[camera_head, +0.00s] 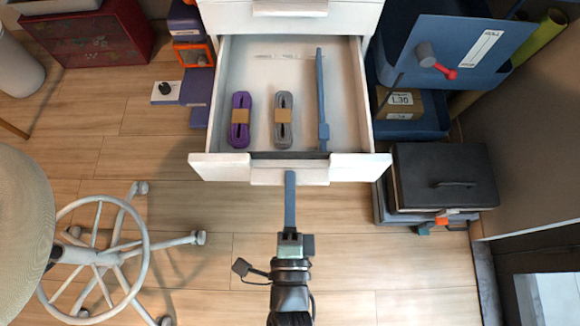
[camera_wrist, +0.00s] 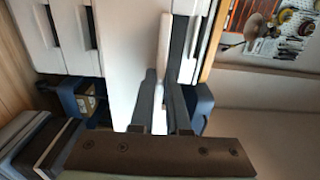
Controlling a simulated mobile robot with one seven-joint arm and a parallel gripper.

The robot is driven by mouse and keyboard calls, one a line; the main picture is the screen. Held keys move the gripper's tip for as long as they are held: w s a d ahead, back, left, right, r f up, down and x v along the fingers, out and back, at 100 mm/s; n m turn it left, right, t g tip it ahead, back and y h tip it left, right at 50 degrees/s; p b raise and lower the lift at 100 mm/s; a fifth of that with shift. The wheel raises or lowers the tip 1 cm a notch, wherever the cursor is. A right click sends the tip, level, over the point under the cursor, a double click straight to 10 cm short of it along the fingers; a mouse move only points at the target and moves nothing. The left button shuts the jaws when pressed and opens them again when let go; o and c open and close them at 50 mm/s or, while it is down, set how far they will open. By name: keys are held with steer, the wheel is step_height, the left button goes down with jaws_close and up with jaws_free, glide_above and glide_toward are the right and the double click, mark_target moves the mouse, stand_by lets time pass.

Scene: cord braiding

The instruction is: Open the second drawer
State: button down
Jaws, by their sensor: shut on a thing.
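The white drawer (camera_head: 203,167) is pulled out of the white cabinet, and its inside shows from above. Its handle (camera_head: 265,175) is at the middle of the front panel. My gripper (camera_head: 290,180) reaches up to this handle and is shut on it. In the wrist view, the two dark fingers (camera_wrist: 161,88) stand on either side of the pale handle edge (camera_wrist: 163,50). Inside the drawer lie a purple cord bundle (camera_head: 240,108), a grey cord bundle (camera_head: 283,108) and a long blue-grey bar (camera_head: 321,90). The fingertips partly hide the contact.
Another drawer front (camera_head: 330,18) above is closed. A white-based stool (camera_head: 97,257) stands at the lower left. A blue bin (camera_head: 430,128) and a dark case (camera_head: 445,170) stand at the right. The wooden floor (camera_head: 200,275) around my arm is clear.

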steer(key=c, duration=0.9)
jaws_free()
steer(key=shift+s, duration=0.1)
steer(key=s+p, duration=0.3)
steer(key=s, duration=0.9)
steer(key=shift+s, duration=0.35)
